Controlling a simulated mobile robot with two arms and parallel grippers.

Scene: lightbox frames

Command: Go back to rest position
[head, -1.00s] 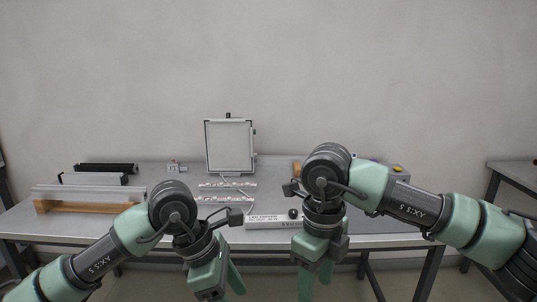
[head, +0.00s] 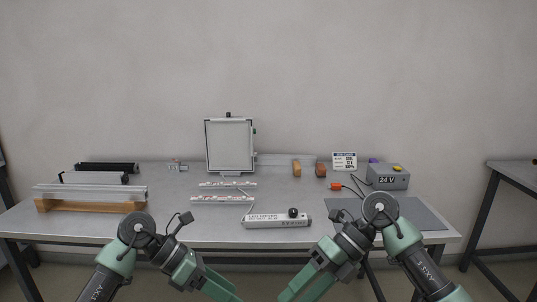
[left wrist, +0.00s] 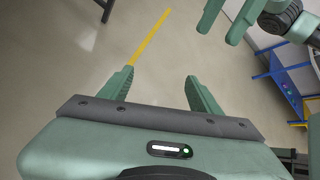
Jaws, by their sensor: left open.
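My left gripper (head: 222,292) is low in front of the table's front edge in the head view, its fingers partly cut off by the lower edge. The left wrist view shows its two green fingers (left wrist: 160,82) apart with only floor between them. My right gripper (head: 298,290) is also low in front of the table, to the right of the left one. Its fingers show at the top right of the left wrist view (left wrist: 226,18), apart with nothing visible between them. Both grippers are clear of the table's objects.
The table (head: 110,222) holds an upright framed panel (head: 229,146), light strips (head: 222,199), a labelled bar (head: 277,221), a 24 V box (head: 387,177), a grey mat (head: 418,214) and profiles on a wooden rest (head: 90,206). Bare floor lies below the left gripper.

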